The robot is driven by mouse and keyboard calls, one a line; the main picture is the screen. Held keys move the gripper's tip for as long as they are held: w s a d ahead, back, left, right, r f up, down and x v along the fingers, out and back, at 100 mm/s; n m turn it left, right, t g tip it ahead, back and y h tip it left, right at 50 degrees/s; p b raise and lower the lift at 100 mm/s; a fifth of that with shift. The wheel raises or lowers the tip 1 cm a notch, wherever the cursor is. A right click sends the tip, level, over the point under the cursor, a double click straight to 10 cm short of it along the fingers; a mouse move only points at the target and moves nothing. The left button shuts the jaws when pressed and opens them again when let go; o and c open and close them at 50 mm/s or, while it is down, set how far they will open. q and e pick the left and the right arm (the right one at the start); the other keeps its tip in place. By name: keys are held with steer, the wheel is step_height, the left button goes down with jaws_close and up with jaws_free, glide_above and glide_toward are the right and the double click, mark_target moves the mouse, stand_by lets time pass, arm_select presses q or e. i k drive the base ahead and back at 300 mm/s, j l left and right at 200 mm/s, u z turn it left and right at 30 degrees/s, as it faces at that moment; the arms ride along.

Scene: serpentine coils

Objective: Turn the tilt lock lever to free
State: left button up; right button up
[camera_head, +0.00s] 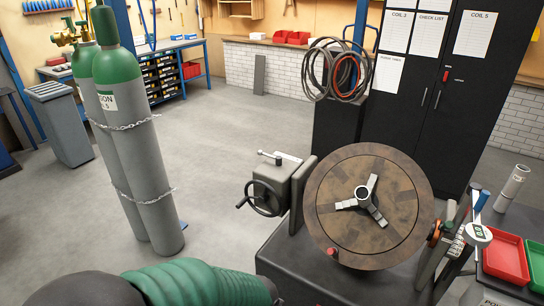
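A round brown turntable (340,232) with a three-jaw chuck (364,198) at its centre is tilted toward me on a dark base. A grey gearbox (273,177) with a black handwheel (264,199) sits at its left side. A small light lever (269,155) with a pale knob lies across the top of the gearbox; it looks like the tilt lock lever. Its lock marking is too small to read. Neither of my grippers is in view.
Two green-topped gas cylinders (148,165) stand chained at left. A ribbed green shape (205,283) fills the bottom edge. Red and green trays (505,258) are at right. Coiled cables (338,72) and a black cabinet (437,95) stand behind. Open floor (225,150) lies left of the gearbox.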

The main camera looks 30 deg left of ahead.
mark_target(278, 159)
steer(key=u, duration=1.2)
steer(key=i+j+u, duration=0.3)
steer(key=i, duration=0.7)
steer(key=i+u, duration=0.35)
steer(key=i, duration=0.65)
